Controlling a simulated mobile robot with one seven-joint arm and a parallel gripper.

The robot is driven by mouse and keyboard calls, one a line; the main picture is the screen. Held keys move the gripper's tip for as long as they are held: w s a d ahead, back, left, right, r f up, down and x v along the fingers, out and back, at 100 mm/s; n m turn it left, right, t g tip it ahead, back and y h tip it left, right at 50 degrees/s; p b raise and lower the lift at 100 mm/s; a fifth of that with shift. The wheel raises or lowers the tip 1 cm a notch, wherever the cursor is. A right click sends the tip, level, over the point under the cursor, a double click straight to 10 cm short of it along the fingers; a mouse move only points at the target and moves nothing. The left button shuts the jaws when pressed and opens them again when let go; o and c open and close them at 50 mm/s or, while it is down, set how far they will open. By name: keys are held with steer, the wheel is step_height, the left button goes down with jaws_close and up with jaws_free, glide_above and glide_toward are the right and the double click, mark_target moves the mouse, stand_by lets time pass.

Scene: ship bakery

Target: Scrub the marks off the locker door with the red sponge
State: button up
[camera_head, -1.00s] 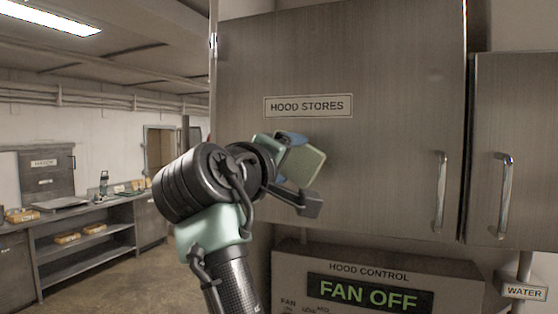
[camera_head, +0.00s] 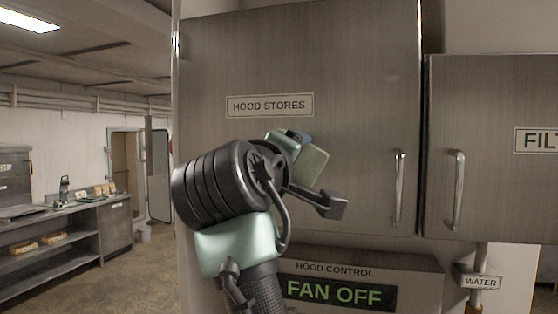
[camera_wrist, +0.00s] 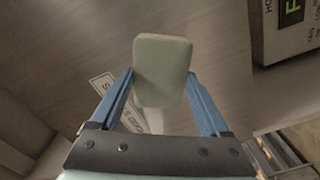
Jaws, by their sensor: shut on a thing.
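My gripper (camera_head: 298,142) is shut on a pale green-beige sponge (camera_head: 313,166); it does not look red. In the wrist view the sponge (camera_wrist: 162,70) sits upright between the two blue fingers. The steel locker door (camera_head: 360,95) labelled HOOD STORES stands behind the gripper. The sponge is in front of the door, below and right of its label (camera_head: 269,105). I cannot tell whether it touches the door. No clear marks show on the visible door; my arm hides part of its lower left.
The door's vertical handle (camera_head: 398,188) is right of the gripper. A second locker (camera_head: 490,100) with its own handle (camera_head: 455,190) adjoins it. The hood control box (camera_head: 410,275), reading FAN OFF, is below. A counter (camera_head: 75,208) with shelves lies far left across open floor.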

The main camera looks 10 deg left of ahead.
mark_target(321, 160)
steer(key=shift+d, duration=2.15)
steer(key=a+p, duration=0.2)
steer(key=a, duration=0.8)
steer(key=shift+w+a, duration=0.15)
steer(key=shift+a, duration=0.05)
steer(key=shift+a+r+p, duration=0.15)
steer(key=shift+a+p, duration=0.15)
steer(key=shift+p, duration=0.1)
steer(key=shift+c, duration=0.6)
steer(key=shift+a, duration=0.35)
steer(key=shift+w+a, duration=0.1)
steer(key=shift+a, duration=0.2)
steer(key=shift+c, duration=0.7)
steer(key=shift+a, duration=0.1)
